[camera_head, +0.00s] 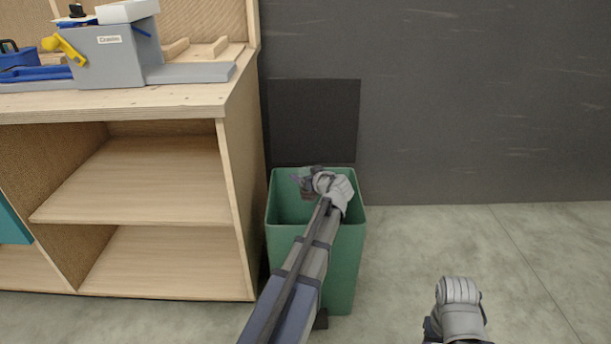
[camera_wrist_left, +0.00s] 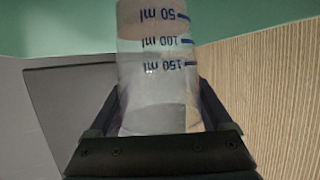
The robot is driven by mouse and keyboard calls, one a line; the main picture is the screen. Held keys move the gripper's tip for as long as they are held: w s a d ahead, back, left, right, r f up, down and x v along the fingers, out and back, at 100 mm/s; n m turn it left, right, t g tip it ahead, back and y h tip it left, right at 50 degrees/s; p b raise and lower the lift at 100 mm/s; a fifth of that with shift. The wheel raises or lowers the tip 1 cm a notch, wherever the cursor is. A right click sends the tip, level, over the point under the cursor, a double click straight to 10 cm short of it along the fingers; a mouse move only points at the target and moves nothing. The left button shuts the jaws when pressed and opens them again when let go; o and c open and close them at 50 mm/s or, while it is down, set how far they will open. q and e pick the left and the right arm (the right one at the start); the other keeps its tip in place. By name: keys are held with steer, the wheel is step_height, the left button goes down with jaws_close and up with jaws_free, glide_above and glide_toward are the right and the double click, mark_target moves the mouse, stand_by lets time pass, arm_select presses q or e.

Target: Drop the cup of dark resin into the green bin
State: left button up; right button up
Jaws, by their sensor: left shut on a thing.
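My left gripper (camera_head: 308,182) is over the open mouth of the green bin (camera_head: 343,262), and my forearm crosses the bin's front. In the left wrist view the gripper (camera_wrist_left: 158,110) is shut on a clear measuring cup (camera_wrist_left: 150,95), one finger on each side. The cup has blue marks that read upside down in this view, and a dull pinkish-brown tint at its top end. In the head view the cup is small and hard to make out from the gripper. The right arm's wrist shows at the lower right; its jaws do not show.
A wooden workbench with open shelves (camera_head: 140,180) stands close left of the bin. A grey machine (camera_head: 108,55) and blue items are on its top. A dark panel (camera_head: 315,120) is on the grey wall behind the bin. The floor (camera_head: 520,235) to the right is clear.

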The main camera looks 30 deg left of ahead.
arm_select(q)
steer(key=shift+f+b, duration=0.3)
steer(key=shift+f, duration=0.4)
arm_select(e)
steer(key=shift+f, duration=0.7)
arm_select(q)
steer(key=o, duration=0.8)
steer(key=shift+c, duration=0.2)
steer(key=shift+r, duration=0.1)
steer(key=p+v, duration=0.3)
steer(key=v, duration=0.4)
steer(key=shift+s+d, duration=0.2)
steer(key=shift+d, duration=0.1)
arm_select(e)
step_height(320, 180, up, 3)
steer(key=shift+r, duration=0.1)
